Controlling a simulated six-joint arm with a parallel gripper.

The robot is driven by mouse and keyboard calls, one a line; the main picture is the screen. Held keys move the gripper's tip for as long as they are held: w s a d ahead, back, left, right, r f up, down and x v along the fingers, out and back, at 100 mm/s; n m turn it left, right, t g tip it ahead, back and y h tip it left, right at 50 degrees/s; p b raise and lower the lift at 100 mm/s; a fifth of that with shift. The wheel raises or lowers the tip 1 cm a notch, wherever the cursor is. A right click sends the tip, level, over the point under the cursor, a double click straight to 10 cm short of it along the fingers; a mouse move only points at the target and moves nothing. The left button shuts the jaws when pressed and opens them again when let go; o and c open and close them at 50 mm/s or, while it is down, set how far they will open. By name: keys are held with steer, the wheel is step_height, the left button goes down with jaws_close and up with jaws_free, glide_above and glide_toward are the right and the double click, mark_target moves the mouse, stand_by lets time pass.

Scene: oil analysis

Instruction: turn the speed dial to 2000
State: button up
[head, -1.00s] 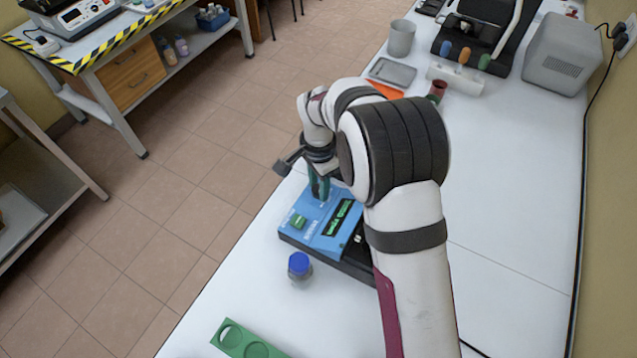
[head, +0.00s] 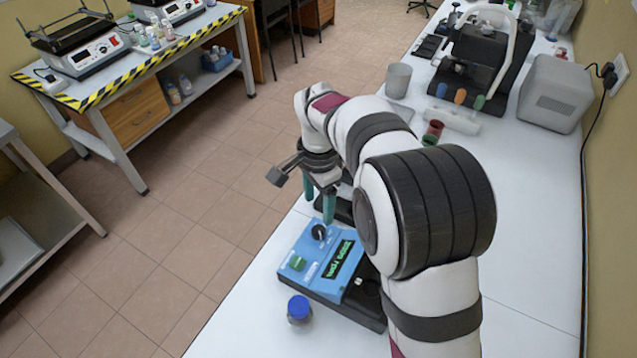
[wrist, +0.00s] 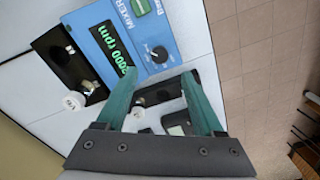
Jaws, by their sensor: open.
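The blue mixer (head: 308,258) sits on the white bench. Its black speed dial (head: 319,232) also shows in the wrist view (wrist: 159,54), with a white pointer line. The green display (head: 338,259) appears to read 2000 rpm in the wrist view (wrist: 115,48), though its first digit is blurred. My gripper (head: 320,205) is open and empty, its teal fingers above and just beyond the dial, apart from it. In the wrist view the fingertips (wrist: 160,80) are spread, with the dial just past the gap between them.
A blue-capped bottle (head: 299,309) stands in front of the mixer. White-capped vials (wrist: 75,101) stand on the black base beside the panel. A grey cup (head: 398,78), a red container (head: 433,129) and a grey box (head: 556,92) are farther back. The bench's near left is clear.

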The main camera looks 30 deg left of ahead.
step_height(320, 180, up, 7)
stand_by(0.4)
steer(key=s+d+r, duration=0.2)
steer(key=s+d, duration=0.1)
steer(key=d, duration=0.6)
steer(key=s+d+r, duration=0.3)
steer(key=s+d, duration=0.1)
steer(key=d, duration=0.6)
steer(key=s+d+f+y, duration=0.1)
steer(key=s+d+f, duration=0.1)
steer(key=s+d, duration=0.2)
steer(key=s+d+f, duration=0.2)
steer(key=s+d, duration=0.2)
steer(key=s, duration=0.6)
steer(key=shift+d+f+y, duration=0.25)
steer(key=shift+f+y, duration=0.1)
steer(key=shift+y, duration=0.05)
